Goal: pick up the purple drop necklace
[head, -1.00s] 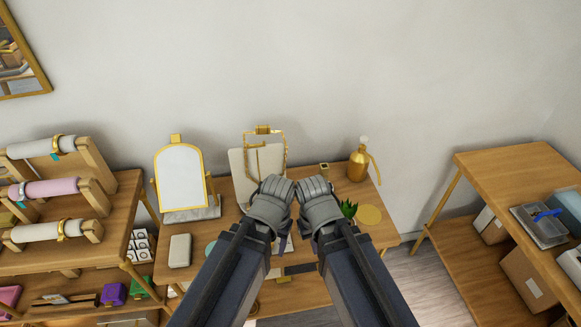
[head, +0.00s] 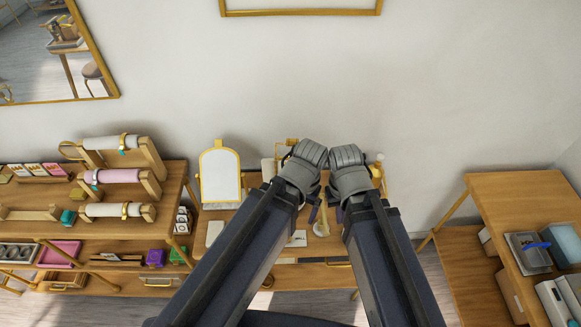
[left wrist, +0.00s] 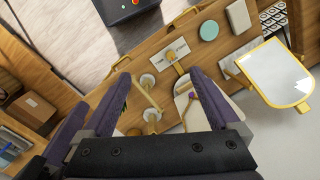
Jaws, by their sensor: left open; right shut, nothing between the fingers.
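A small purple spot, perhaps the purple drop necklace's drop (left wrist: 191,96), shows against a pale display in the left wrist view. It is too small to make out well, and any chain is unclear. In the head view my arms and wrists hide most of the pale display. My left gripper (left wrist: 160,80) is open and empty above the table, with the purple spot beyond and near its right finger. My right gripper (head: 338,212) is shut and empty beside the left one, over the middle of the table; its fingers show only in part.
A gold-framed mirror (head: 220,178) stands on the table's left. A shelf unit with bracelet rolls (head: 112,176) is further left. A wooden side table (head: 510,195) with trays is at right. A mint disc (left wrist: 209,30) and gold-and-white stands (left wrist: 150,84) share the tabletop.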

